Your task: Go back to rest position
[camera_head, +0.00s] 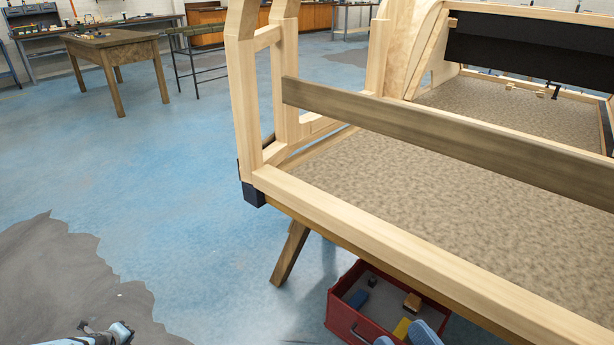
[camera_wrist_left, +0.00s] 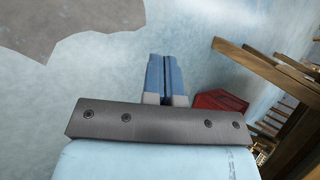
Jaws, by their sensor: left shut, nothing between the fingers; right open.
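My right gripper (camera_head: 404,338) shows at the bottom edge of the head view. Its two blue fingers stand apart, with nothing seen between them. They appear in front of a red crate, low beside the wooden frame (camera_head: 400,248). My left gripper (camera_wrist_left: 165,80) shows in the left wrist view, its blue fingers side by side and shut, with nothing held. It is over the blue floor. In the head view only a small part of my left arm shows at the bottom left.
The red crate (camera_head: 338,318) sits on the floor under the frame, with small items inside; it also shows in the left wrist view (camera_wrist_left: 222,102). A wooden table (camera_head: 108,50) stands at the back left. The blue floor (camera_head: 160,170) left of the frame is clear.

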